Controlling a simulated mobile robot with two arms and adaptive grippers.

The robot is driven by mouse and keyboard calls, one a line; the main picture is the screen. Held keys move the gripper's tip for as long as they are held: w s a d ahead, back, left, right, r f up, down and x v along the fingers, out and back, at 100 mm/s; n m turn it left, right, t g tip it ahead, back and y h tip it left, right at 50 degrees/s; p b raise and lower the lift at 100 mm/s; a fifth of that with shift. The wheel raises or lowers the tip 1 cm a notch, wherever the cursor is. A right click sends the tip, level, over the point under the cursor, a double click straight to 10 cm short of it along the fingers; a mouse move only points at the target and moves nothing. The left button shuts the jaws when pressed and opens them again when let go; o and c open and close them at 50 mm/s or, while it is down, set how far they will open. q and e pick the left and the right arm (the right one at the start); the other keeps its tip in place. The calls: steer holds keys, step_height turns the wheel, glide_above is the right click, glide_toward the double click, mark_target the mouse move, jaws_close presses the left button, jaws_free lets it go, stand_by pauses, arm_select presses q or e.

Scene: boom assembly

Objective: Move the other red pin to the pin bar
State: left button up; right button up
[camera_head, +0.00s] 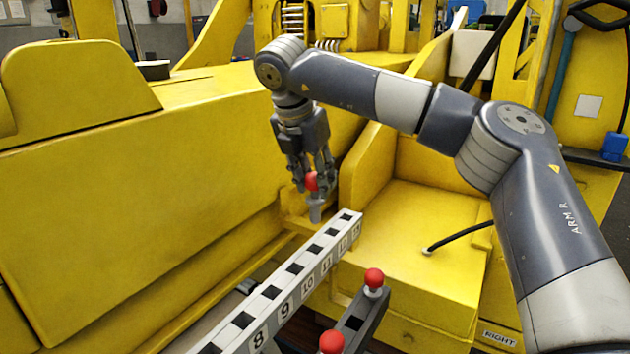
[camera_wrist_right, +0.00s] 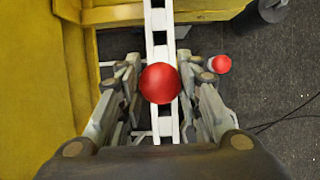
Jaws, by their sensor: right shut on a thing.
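My right gripper (camera_head: 314,186) is shut on a red pin (camera_head: 311,180), a red ball head with a grey shaft pointing down. The pin hangs near the far end of a long white bar (camera_head: 290,283) with square black holes and numbers on its side. In the right wrist view the red ball (camera_wrist_right: 159,83) sits between the fingers, over the white bar (camera_wrist_right: 157,18). Two more red pins, a farther one (camera_head: 374,278) and a nearer one (camera_head: 331,342), stand on a short dark bar (camera_head: 352,322) to the right. My left gripper is not in view.
A large yellow machine body (camera_head: 140,200) fills the left. A yellow step-like block (camera_head: 420,240) stands right of the held pin, with a black cable (camera_head: 460,235) over it. One red ball (camera_wrist_right: 221,64) shows right of my fingers in the wrist view.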

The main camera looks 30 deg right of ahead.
steer(key=shift+r+p, duration=1.6)
steer(key=shift+r, duration=1.3)
